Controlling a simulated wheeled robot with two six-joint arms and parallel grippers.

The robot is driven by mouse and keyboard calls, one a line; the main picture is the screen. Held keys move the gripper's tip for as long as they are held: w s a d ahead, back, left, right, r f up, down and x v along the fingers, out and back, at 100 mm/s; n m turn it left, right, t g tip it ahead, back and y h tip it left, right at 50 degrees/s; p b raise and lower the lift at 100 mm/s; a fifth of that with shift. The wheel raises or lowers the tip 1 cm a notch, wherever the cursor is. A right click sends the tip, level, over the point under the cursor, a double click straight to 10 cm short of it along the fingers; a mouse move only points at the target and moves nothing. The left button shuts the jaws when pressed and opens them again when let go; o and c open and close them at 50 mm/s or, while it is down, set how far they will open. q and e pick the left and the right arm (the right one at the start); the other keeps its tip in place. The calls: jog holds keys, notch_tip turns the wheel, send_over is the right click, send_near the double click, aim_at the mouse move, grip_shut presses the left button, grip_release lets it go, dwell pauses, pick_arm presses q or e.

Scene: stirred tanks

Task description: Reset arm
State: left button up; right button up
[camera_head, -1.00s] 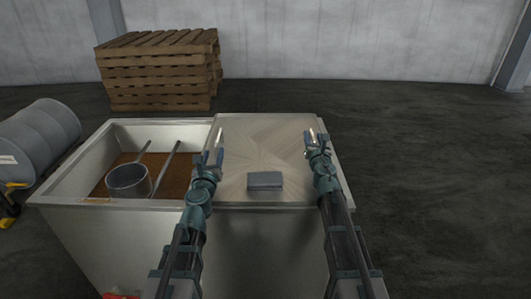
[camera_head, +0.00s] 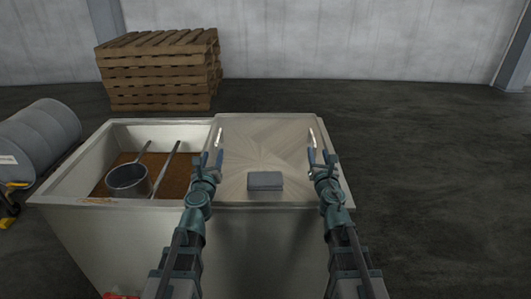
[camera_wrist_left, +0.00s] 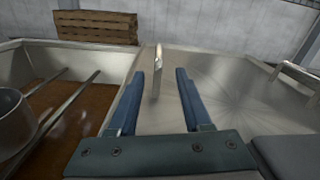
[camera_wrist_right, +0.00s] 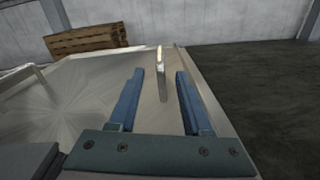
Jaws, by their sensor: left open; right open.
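My left gripper (camera_head: 212,158) is open at the left edge of the metal lid (camera_head: 235,180). My right gripper (camera_head: 323,156) is open at the lid's right edge. An upright handle (camera_head: 219,138) stands just beyond the left jaws; in the left wrist view this handle (camera_wrist_left: 157,72) shows between the fingers, not gripped. A matching handle (camera_head: 313,137) stands beyond the right jaws and shows between the fingers in the right wrist view (camera_wrist_right: 161,75). I cannot tell how deep either handle lies in the jaws. Both grippers hold nothing.
A grey block (camera_head: 265,181) lies near the lid's front edge. The open tank (camera_head: 70,160) at left holds brown contents, a metal pot (camera_head: 128,182) and rods. A grey drum (camera_head: 38,138) lies further left. Stacked pallets (camera_head: 158,75) stand behind. The floor at right is clear.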

jog(key=shift+s, duration=0.65)
